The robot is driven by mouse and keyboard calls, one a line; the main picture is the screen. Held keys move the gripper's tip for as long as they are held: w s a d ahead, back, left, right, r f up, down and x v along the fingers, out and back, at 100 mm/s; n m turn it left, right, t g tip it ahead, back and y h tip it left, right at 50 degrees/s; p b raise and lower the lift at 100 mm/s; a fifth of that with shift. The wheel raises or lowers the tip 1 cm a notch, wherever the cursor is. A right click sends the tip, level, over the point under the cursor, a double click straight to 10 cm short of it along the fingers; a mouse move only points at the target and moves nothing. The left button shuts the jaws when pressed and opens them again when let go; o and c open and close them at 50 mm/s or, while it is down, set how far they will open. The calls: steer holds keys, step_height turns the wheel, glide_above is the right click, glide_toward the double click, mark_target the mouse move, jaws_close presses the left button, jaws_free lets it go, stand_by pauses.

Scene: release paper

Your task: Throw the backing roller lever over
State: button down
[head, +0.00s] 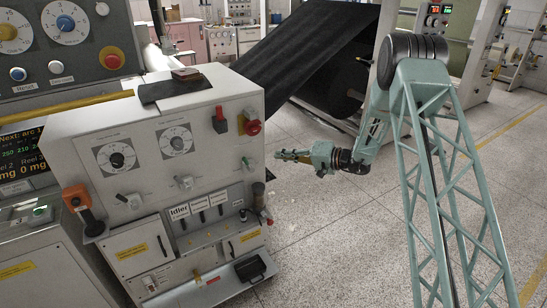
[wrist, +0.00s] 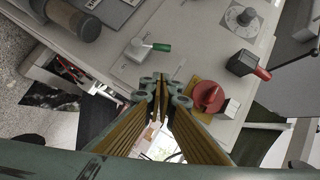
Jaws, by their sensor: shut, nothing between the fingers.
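My gripper (head: 280,155) is shut and empty, held just right of the grey control console, its fingertips pointing at the panel. In the wrist view its fingertips (wrist: 162,84) meet between a green-handled lever (wrist: 150,47) and a red round knob (wrist: 208,96). The green-handled lever (head: 247,163) sits at the panel's right side, below the red knob (head: 252,124). A red-handled lever (head: 220,120) is up and left of it; it also shows in the wrist view (wrist: 248,65). No readable label tells which is the backing roller lever. The fingers look apart from all of them.
The console (head: 75,150) also carries two dials, smaller grey levers (head: 185,182) and a row of switches marked Idler (head: 179,211). A dark web (head: 315,55) runs behind. The floor (head: 320,240) right of the console is clear.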

mark_target(247, 164)
steer(key=s+a+f+b+x, duration=0.1)
steer(key=s+x, duration=0.1)
steer(key=x, duration=1)
steer(key=shift+s, duration=0.25)
steer(key=shift+a+f+b, duration=0.1)
steer(key=shift+b, duration=0.25)
